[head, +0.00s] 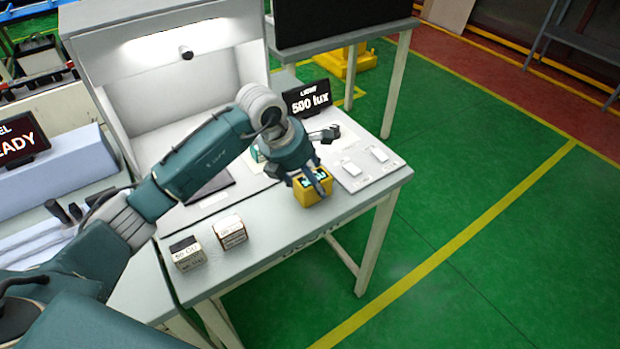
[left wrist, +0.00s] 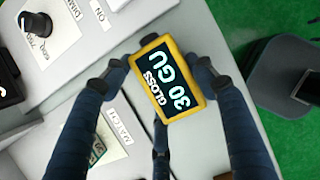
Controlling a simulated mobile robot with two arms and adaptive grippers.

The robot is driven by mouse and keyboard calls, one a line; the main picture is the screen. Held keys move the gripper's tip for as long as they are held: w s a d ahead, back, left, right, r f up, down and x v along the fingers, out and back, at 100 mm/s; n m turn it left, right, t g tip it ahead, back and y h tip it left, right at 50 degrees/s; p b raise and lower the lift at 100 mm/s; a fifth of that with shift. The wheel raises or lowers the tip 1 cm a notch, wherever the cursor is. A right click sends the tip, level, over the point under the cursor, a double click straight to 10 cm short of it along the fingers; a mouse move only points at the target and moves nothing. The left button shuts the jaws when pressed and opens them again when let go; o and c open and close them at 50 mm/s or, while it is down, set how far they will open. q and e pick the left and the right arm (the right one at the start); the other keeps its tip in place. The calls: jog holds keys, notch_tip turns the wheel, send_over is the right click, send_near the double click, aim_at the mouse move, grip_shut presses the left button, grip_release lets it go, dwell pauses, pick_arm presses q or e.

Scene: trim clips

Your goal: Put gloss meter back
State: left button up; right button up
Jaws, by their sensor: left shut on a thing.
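The gloss meter (head: 313,190) is a yellow box with a dark screen, at the right part of the table. In the left wrist view its screen (left wrist: 166,82) reads "30 GU GLOSS". My left gripper (head: 310,181) has its fingers on either side of the meter and is shut on it; the fingertips also show in the left wrist view (left wrist: 158,76). In the head view the meter is at the tabletop near the front edge; I cannot tell whether it touches the surface. My right gripper is not in view.
Two small labelled blocks, one (head: 187,253) beside the other (head: 230,231), stand on the table's front left. A panel with switches (head: 366,164) lies right of the meter. A black "500 lux" sign (head: 308,97) and a lit booth (head: 180,84) stand behind.

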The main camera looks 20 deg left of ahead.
pick_arm(q)
jog(key=shift+f, duration=0.2)
jog(key=o, duration=1.3)
jog(key=shift+r, duration=0.15)
jog(key=shift+r, duration=0.2)
jog(key=b+v, duration=0.2)
jog(key=v, duration=0.9)
jog(key=shift+s+a+r, duration=0.1)
jog(key=shift+s+r, duration=0.1)
jog(key=shift+r, duration=0.1)
